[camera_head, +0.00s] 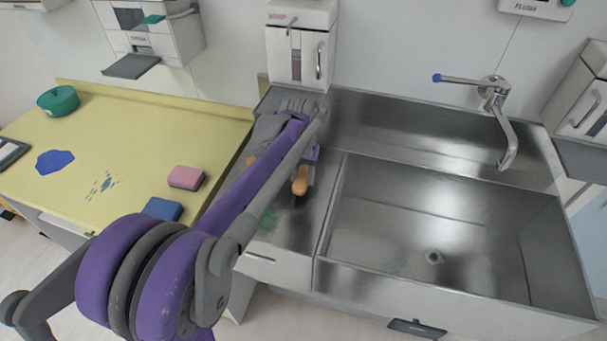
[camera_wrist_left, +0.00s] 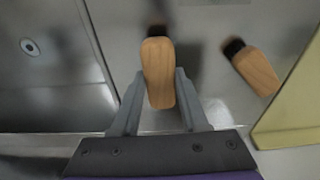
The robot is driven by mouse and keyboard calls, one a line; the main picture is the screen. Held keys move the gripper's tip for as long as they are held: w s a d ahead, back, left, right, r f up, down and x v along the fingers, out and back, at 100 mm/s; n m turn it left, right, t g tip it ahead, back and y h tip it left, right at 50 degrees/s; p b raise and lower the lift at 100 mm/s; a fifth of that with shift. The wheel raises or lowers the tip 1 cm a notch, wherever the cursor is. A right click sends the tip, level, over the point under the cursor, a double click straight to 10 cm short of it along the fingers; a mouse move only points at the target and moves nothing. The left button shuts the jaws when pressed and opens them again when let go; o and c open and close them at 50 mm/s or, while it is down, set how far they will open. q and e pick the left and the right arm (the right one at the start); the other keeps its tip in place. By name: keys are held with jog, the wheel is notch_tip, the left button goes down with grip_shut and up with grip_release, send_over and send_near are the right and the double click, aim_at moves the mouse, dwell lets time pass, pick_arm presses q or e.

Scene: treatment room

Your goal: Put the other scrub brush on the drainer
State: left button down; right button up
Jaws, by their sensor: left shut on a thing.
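My left gripper (camera_head: 305,170) is over the metal drainer (camera_head: 290,225), left of the sink, and is shut on a scrub brush (camera_head: 300,182). In the left wrist view this held scrub brush (camera_wrist_left: 158,75) has a tan wooden body and a dark end, and sits between the two grey fingers (camera_wrist_left: 156,105). I cannot tell whether it touches the drainer. The other scrub brush (camera_wrist_left: 256,70) lies on the drainer close to the yellow counter. In the head view that brush (camera_head: 250,161) is mostly hidden behind my left arm. My right gripper is not in view.
The empty sink basin (camera_head: 430,235) with a tap (camera_head: 500,110) is to the right. The yellow counter (camera_head: 120,135) on the left holds a pink sponge (camera_head: 186,177), a blue sponge (camera_head: 162,209) and a green pot (camera_head: 58,101). A white dispenser (camera_head: 300,50) hangs behind the drainer.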

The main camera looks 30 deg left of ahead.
pick_arm(q)
jog(key=shift+w+a+f, duration=0.2)
jog(key=shift+w+f, duration=0.45)
jog(key=shift+w, duration=0.2)
jog(key=shift+f, duration=0.2)
jog(key=shift+s+r, duration=0.1)
jog(key=shift+s, duration=0.05)
jog(key=shift+f, duration=0.2)
jog(key=shift+c, duration=2.1)
grip_release()
